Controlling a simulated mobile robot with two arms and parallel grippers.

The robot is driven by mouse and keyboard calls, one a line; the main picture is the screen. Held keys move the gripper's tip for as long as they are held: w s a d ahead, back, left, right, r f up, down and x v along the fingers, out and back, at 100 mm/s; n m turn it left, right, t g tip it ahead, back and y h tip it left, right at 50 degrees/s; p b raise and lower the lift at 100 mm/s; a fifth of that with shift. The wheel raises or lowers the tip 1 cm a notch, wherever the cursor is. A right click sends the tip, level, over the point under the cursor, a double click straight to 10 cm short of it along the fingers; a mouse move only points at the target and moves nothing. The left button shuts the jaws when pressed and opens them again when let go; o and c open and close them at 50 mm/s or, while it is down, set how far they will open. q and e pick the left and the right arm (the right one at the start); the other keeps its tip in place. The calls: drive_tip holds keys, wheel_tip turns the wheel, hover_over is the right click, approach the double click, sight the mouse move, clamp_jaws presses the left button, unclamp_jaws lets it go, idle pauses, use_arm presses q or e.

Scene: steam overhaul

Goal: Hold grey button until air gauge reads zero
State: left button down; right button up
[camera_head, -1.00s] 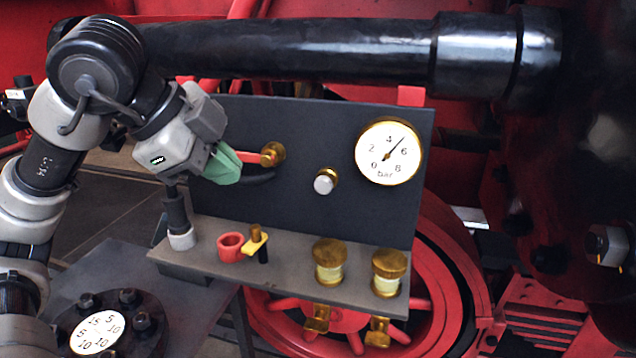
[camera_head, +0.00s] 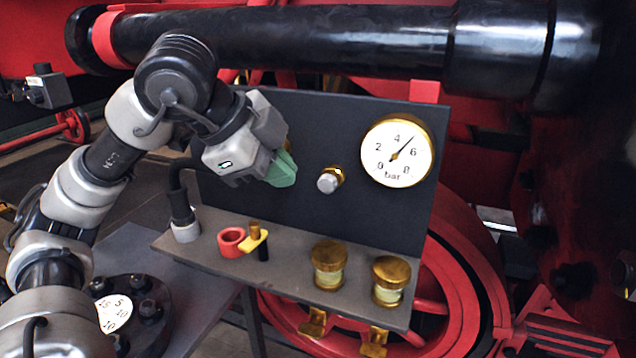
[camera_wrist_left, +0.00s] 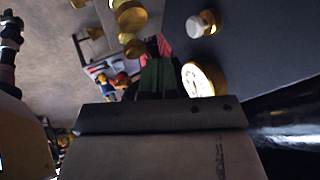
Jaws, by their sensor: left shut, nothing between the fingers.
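The grey button (camera_head: 328,182) sits in a brass collar on the dark upright panel. It also shows in the left wrist view (camera_wrist_left: 198,26). The air gauge (camera_head: 397,151), white with a brass rim, is to its right; its needle points up and right, between 4 and 6 bar. In the wrist view the gauge (camera_wrist_left: 198,80) is seen edge-on. My left gripper (camera_head: 287,172), with green fingers, is shut and empty in front of the panel, left of the button and apart from it. The green fingers show in the wrist view (camera_wrist_left: 160,77). My right gripper is not in view.
The panel's shelf (camera_head: 290,275) holds a red ring (camera_head: 231,242), a yellow-handled part (camera_head: 256,240) and two brass-capped jars (camera_head: 328,264) (camera_head: 391,280). A thick black pipe (camera_head: 330,38) runs above the panel. The space right before the button is clear.

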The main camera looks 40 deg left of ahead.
sight(322, 179)
use_arm(q)
drive_tip(key=w+f+p, duration=0.3)
drive_tip(key=w+f, duration=0.2)
drive_tip(key=w, duration=0.2)
drive_tip(key=shift+w+d+f, duration=0.15)
drive_tip(key=shift+d, duration=0.1)
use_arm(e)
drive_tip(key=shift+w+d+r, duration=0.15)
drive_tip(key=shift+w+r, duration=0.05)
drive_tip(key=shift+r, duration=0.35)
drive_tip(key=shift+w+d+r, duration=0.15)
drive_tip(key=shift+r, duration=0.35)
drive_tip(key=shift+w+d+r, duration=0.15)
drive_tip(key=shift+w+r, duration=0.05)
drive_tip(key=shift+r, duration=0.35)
use_arm(q)
drive_tip(key=shift+w+a, duration=0.2)
drive_tip(key=shift+w, duration=0.75)
drive_tip(key=shift+s+r, duration=0.15)
drive_tip(key=shift+r, duration=0.1)
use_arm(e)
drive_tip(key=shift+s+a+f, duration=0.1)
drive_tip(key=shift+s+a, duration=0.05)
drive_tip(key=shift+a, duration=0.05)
use_arm(q)
drive_tip(key=shift+a+r, duration=0.15)
drive_tip(key=shift+r, duration=0.05)
